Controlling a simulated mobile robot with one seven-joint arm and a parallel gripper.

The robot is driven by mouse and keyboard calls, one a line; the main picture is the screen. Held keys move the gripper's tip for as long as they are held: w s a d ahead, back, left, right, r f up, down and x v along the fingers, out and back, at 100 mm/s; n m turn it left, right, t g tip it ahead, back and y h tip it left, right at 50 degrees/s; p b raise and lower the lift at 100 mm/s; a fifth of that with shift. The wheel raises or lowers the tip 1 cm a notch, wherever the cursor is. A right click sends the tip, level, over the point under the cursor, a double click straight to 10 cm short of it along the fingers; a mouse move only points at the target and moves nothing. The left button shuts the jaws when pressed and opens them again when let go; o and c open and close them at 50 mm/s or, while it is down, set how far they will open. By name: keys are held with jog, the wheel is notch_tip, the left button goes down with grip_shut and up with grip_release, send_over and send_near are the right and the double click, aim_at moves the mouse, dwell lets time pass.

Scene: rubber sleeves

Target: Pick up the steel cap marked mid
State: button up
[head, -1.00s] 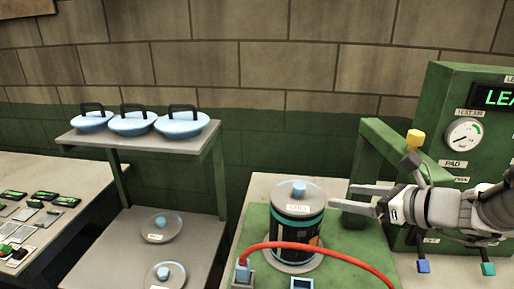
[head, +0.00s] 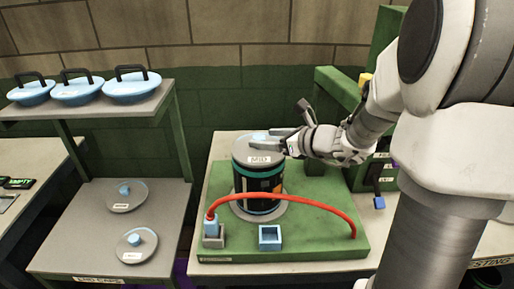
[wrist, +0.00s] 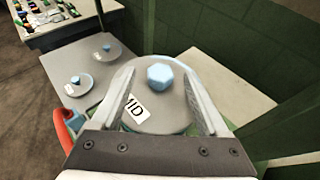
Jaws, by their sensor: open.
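The steel cap marked MID (head: 243,151) is a grey disc with a pale blue knob, lying on top of a dark cylinder (head: 258,188) with teal bands. In the wrist view the cap (wrist: 150,112) shows its MID label and blue hexagonal knob (wrist: 160,75). My gripper (head: 271,140) reaches in from the right at the height of the cap's top. Its two fingers are open, one on each side of the knob, with clear gaps between them and the knob. Nothing is held.
A red hose (head: 285,196) arches in front of the cylinder over a green base plate (head: 330,240). A small blue square socket (head: 270,236) stands there.

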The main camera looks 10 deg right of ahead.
aim_at(259, 137)
jog(key=shift+f+x, duration=0.25)
jog(key=shift+x, duration=1.65)
jog(key=shift+s, duration=0.1)
grip_shut()
